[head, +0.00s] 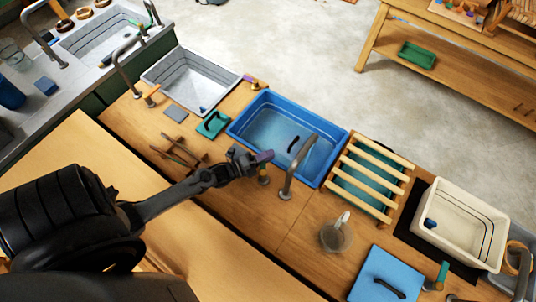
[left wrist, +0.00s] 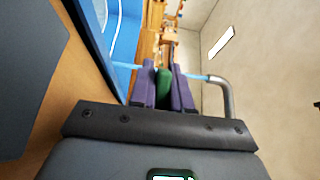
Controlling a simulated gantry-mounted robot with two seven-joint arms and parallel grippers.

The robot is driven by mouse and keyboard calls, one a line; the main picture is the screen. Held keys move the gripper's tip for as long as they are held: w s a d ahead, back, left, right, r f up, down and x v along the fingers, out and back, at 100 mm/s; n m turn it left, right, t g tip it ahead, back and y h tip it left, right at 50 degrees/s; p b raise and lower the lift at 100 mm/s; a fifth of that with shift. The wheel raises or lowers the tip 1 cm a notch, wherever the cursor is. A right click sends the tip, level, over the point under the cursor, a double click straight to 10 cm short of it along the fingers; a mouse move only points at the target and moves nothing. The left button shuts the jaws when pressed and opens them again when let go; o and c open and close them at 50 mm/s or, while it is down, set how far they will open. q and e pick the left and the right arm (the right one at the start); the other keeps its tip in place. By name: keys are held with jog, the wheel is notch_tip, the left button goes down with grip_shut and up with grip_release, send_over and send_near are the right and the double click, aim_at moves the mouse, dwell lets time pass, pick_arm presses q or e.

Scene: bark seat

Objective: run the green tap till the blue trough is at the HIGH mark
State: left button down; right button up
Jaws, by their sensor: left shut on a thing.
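The blue trough (head: 240,127) sits in the bench at the centre, with shallow-looking bluish water and a dark object (head: 293,145) inside. A grey tap spout (head: 301,166) arches over its near edge. My left gripper (head: 264,157), with purple fingertips, is at the trough's near edge, left of the spout. In the left wrist view its fingers (left wrist: 163,88) are shut on the green tap handle (left wrist: 164,82). Pale lines show on the trough wall; no HIGH lettering is legible. My right gripper is out of view.
A grey basin (head: 190,78) lies left of the trough. A slatted rack (head: 372,170) and a cream basin (head: 458,210) lie right. A glass jug (head: 337,236) and a blue board (head: 386,278) stand nearer.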

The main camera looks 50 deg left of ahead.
pick_arm(q)
jog(key=shift+s, duration=0.1)
dwell(0.3)
jog(key=c, duration=1.2)
grip_release()
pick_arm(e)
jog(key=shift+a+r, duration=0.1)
pick_arm(q)
jog(key=shift+o, duration=0.2)
